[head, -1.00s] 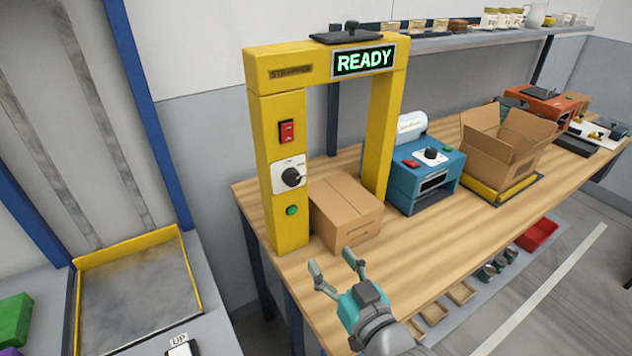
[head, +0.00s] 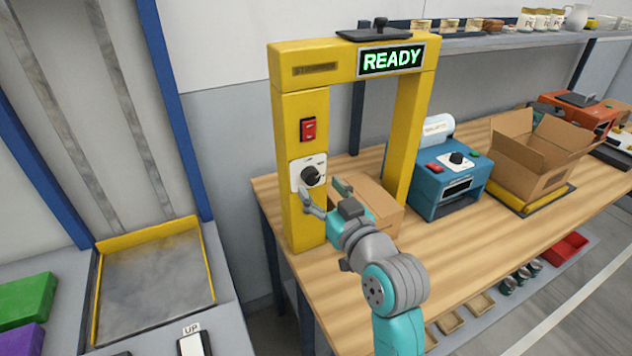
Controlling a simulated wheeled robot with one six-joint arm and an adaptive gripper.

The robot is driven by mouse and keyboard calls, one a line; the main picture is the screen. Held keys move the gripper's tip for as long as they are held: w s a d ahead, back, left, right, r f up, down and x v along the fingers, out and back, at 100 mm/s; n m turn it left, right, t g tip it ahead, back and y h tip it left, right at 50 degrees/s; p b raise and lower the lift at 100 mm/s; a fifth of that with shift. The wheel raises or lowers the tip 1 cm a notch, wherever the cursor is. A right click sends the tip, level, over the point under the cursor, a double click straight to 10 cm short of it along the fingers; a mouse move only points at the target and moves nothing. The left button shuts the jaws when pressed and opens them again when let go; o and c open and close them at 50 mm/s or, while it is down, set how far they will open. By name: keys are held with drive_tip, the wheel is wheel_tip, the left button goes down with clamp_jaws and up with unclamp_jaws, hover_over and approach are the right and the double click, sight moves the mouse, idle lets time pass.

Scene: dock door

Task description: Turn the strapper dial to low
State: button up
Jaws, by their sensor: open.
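The strapper (head: 350,58) is a yellow arch on the bench with a lit READY display (head: 391,60). Its black dial (head: 312,176) sits on a white plate on the left post, below a red switch (head: 308,130). The plate's markings are too small to read. My gripper (head: 322,190) is open, just in front of the post at the dial's lower right. One finger overlaps the plate's lower edge in the picture; I cannot tell whether it touches. The green button below the dial is hidden behind my gripper.
A closed cardboard box (head: 372,199) stands under the arch, partly hidden by my gripper. A blue machine (head: 449,182) and an open carton (head: 540,158) stand to the right on the wooden bench (head: 450,262). Bare bench top lies in front of them.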

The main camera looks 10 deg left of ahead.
sight(314, 180)
drive_tip(key=shift+x, duration=1.6)
drive_tip(key=c, duration=1.1)
drive_tip(key=shift+c, duration=0.2)
drive_tip(key=shift+n, duration=0.3)
drive_tip(key=n, duration=0.5)
drive_tip(key=shift+n, duration=0.3)
drive_tip(key=n, duration=0.5)
drive_tip(key=shift+n, duration=0.3)
